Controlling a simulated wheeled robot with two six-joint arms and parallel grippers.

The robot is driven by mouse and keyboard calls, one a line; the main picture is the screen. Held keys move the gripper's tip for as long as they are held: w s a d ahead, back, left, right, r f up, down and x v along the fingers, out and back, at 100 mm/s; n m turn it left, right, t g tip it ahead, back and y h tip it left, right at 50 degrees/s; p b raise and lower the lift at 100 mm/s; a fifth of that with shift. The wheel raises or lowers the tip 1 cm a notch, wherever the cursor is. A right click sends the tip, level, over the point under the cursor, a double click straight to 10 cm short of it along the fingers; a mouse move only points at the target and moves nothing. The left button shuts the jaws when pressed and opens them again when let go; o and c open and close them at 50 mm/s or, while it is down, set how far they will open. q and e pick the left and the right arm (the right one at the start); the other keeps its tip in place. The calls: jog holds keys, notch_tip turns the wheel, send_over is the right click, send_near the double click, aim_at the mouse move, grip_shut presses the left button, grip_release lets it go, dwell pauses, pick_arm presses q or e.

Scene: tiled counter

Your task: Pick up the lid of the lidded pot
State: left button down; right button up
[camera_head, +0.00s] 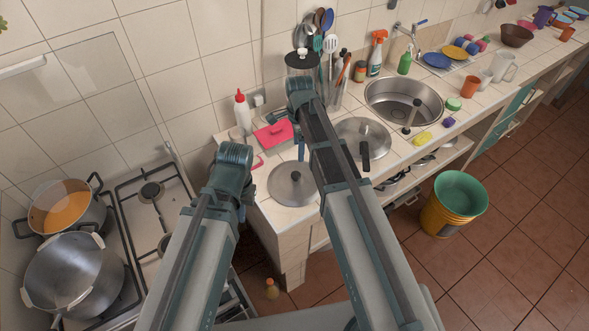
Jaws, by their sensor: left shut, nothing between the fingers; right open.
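I cannot tell for certain which vessel is the lidded pot. A round steel lid (291,184) with a small knob lies near the counter's front left corner. A second round steel lid or covered pan (362,137), with a dark handle towards the front, is farther right, beside the sink. On the stove at the left, a steel pot (42,222) with orange contents has what looks like clear glass over part of it. A larger steel pot (72,270) stands in front of it. My two arms reach up from the bottom; neither gripper's fingers can be made out.
A red-capped white bottle (242,112), a pink-red box (272,135) and a utensil holder (335,92) stand towards the wall. The sink (403,103) is to the right. A green bucket (460,192) sits in an orange one on the floor. The right-hand floor is clear.

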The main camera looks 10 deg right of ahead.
jog(key=b, duration=0.9)
send_over(297, 174)
jog(key=shift+w+d+f, duration=0.15)
jog(key=shift+f, duration=2.05)
jog(key=shift+w+d+f, duration=0.1)
jog(key=shift+f, duration=2.1)
jog(key=f+b, duration=0.5)
jog(key=shift+s+a+f, duration=0.1)
jog(key=shift+s+a, duration=0.15)
jog(key=shift+a, duration=0.1)
grip_shut()
